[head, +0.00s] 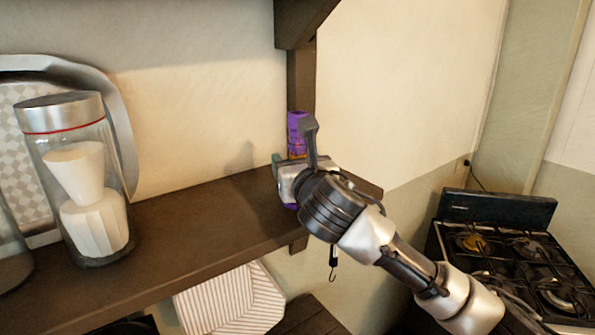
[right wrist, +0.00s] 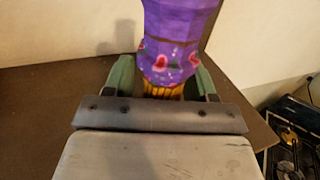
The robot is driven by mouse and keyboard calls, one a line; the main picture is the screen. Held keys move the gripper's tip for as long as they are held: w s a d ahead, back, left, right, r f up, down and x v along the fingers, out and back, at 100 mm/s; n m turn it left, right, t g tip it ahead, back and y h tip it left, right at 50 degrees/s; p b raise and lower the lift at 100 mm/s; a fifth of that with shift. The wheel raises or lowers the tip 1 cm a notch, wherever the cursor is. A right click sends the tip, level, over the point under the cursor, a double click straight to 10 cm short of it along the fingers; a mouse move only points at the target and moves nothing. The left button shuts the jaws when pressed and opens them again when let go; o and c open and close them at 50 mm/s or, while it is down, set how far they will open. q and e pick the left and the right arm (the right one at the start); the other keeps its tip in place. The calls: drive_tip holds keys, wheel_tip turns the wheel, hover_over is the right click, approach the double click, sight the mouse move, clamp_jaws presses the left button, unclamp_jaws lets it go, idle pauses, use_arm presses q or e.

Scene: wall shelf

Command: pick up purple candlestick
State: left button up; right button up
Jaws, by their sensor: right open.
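The purple candlestick (head: 297,127) stands upright near the right end of the wooden shelf, partly hidden behind my right gripper (head: 291,166) in the head view. In the right wrist view the candlestick (right wrist: 178,45) is purple with pink flowers and a yellow-orange striped part low down. My right gripper (right wrist: 166,82) is open, with its two green fingers on either side of the candlestick's lower part. I cannot tell whether the fingers touch it. My left gripper is not in view.
A glass jar (head: 62,140) with a metal lid and a silver-rimmed tray (head: 120,110) stand at the shelf's left. The shelf (head: 190,225) is clear between them and the candlestick. A dark bracket (head: 301,75) rises behind the candlestick. A gas stove (head: 500,215) is at right.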

drive_tip(key=shift+c, duration=1.7)
clamp_jaws()
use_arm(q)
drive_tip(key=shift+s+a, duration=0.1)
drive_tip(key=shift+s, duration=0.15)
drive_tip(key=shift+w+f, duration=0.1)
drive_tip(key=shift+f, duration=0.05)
use_arm(e)
drive_tip(key=shift+r, duration=0.15)
